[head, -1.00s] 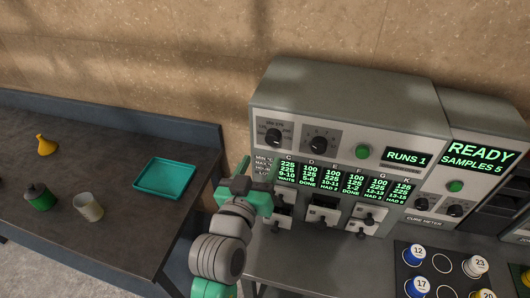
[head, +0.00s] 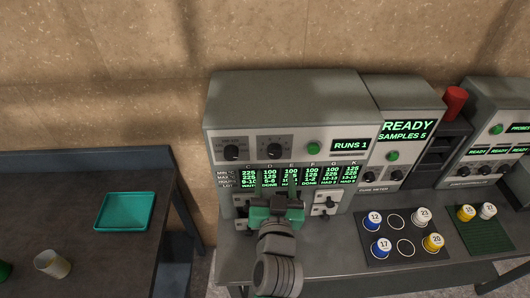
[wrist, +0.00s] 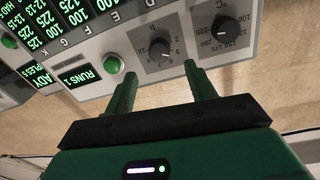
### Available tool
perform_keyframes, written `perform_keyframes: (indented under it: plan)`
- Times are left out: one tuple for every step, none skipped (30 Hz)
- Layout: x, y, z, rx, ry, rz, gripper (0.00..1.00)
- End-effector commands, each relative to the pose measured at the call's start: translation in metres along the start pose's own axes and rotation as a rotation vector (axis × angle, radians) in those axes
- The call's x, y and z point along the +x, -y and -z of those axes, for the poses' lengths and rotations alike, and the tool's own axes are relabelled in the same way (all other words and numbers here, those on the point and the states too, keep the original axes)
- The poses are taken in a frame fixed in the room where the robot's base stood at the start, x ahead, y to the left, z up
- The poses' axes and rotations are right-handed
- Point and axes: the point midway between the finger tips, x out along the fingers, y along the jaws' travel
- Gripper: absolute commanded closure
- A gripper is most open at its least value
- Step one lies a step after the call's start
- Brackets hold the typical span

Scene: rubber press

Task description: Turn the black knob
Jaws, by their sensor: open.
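Two black knobs with pale pointers sit on the upper left panel of the grey press: the left knob (head: 232,152) and the right knob (head: 274,151). Both show in the wrist view, which is turned over: the knob marked h (wrist: 160,51) and the knob with a 100 to 225 scale (wrist: 225,28). My green gripper (wrist: 159,73) is open and empty, its two fingers apart and pointing at the panel. In the wrist view the h knob lies between the finger directions, beyond the tips. No contact shows. In the head view my gripper hides part of the lower panel.
A green button (head: 313,148) and a RUNS 1 display (head: 350,145) sit right of the knobs. Small levers (head: 325,203) project below. The cure meter (head: 400,125) has further black knobs. A mat with cups (head: 375,257) lies right; a teal tray (head: 125,211) is left.

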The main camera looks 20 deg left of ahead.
Motion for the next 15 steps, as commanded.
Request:
perform_keyframes:
  plan:
    - [0.005, 0.001, 0.001, -0.001, 0.001, 0.001, 0.45]
    - [0.01, 0.001, 0.001, -0.002, 0.0, 0.002, 0.45]
    - [0.017, 0.001, 0.002, -0.004, -0.001, 0.002, 0.45]
    - [0.023, 0.002, 0.002, -0.004, 0.001, 0.003, 0.45]
    - [0.029, 0.002, 0.003, -0.004, 0.001, 0.002, 0.45]
    - [0.038, 0.001, 0.002, -0.004, 0.0, 0.002, 0.45]
    - [0.043, 0.002, 0.002, -0.004, 0.001, 0.003, 0.45]
    - [0.049, 0.002, 0.002, -0.004, 0.0, 0.003, 0.45]
    - [0.055, 0.002, 0.002, -0.003, 0.0, 0.002, 0.45]
    - [0.06, 0.001, 0.001, -0.003, 0.001, 0.002, 0.45]
    - [0.064, 0.002, 0.001, -0.002, 0.001, 0.002, 0.45]
    - [0.068, 0.002, 0.001, -0.002, 0.001, 0.002, 0.45]
    - [0.071, 0.002, 0.001, -0.002, 0.0, 0.002, 0.45]
    - [0.073, 0.002, 0.001, -0.002, 0.0, 0.002, 0.45]
    - [0.075, 0.002, 0.0, -0.002, 0.001, 0.002, 0.45]
